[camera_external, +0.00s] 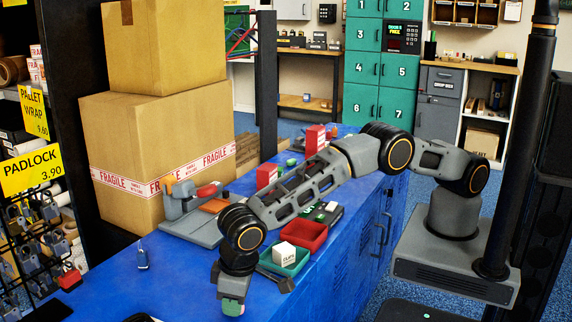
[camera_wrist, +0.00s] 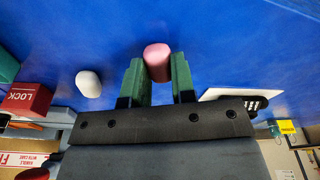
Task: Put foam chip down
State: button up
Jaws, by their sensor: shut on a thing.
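The pink foam chip (camera_wrist: 157,56) is a small rounded piece held between the green fingertips of my gripper (camera_wrist: 157,76) in the wrist view. My gripper is shut on it, and the chip sticks out past the fingertips. In the external view my gripper (camera_external: 232,304) points down over the near part of the blue bench (camera_external: 185,290). The chip is mostly hidden there by the fingers. I cannot tell whether the chip touches the bench. A white rounded piece (camera_wrist: 88,84) lies on the blue surface to the left in the wrist view.
A green tray (camera_external: 268,267) with a white cube (camera_external: 284,254) stands right behind my gripper, beside a red tray (camera_external: 305,233). The bench between is clear.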

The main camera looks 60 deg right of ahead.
jog(key=shift+f, duration=0.2)
jog(key=o, duration=0.9)
jog(key=r, duration=0.4)
jog(key=s+r, duration=0.1)
jog(key=r, duration=0.7)
jog(key=shift+s+d+r, duration=0.1)
jog(key=shift+s+d, duration=0.2)
jog(key=shift+d, duration=0.05)
